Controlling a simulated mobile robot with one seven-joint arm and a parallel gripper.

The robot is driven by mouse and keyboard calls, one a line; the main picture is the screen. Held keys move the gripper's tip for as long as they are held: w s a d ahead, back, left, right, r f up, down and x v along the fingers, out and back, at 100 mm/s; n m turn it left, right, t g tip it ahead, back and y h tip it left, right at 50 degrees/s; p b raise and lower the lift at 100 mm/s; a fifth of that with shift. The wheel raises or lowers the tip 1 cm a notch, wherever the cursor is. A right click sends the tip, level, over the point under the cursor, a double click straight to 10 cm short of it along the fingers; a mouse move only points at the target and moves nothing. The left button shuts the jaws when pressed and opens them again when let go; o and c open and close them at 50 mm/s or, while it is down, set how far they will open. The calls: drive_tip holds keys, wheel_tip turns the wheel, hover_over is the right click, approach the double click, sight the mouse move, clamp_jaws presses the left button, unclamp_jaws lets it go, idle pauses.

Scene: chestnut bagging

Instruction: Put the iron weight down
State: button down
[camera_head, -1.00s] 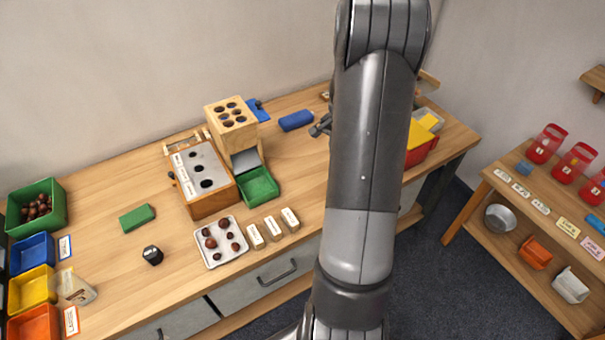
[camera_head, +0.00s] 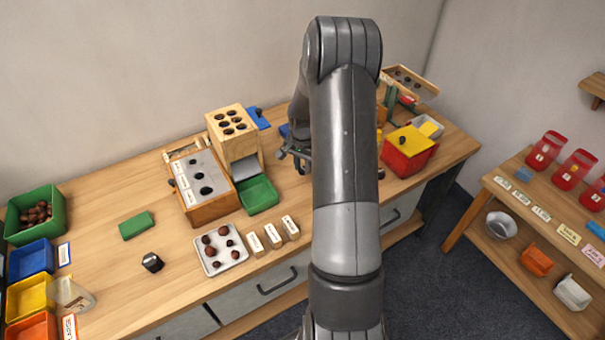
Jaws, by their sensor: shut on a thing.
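My gripper (camera_head: 299,164) is just left of my upright arm, over the table to the right of the wooden sorting box and the green tray. It is small and partly hidden by my arm. It is shut on a dark thing, taken to be the iron weight; its outline cannot be told apart from the dark fingers. I cannot tell how far it is above the table.
A wooden box with holes (camera_head: 210,190), a wooden block (camera_head: 233,146), a green tray (camera_head: 262,197) and a metal tray of chestnuts (camera_head: 213,266) stand mid-table. A dark faceted block (camera_head: 152,262) lies left. A red and yellow box (camera_head: 409,155) stands right.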

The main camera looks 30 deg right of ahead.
sight(302, 168)
drive_tip(key=shift+f, duration=1.95)
drive_tip(key=shift+f, duration=0.15)
drive_tip(key=c, duration=1.2)
unclamp_jaws()
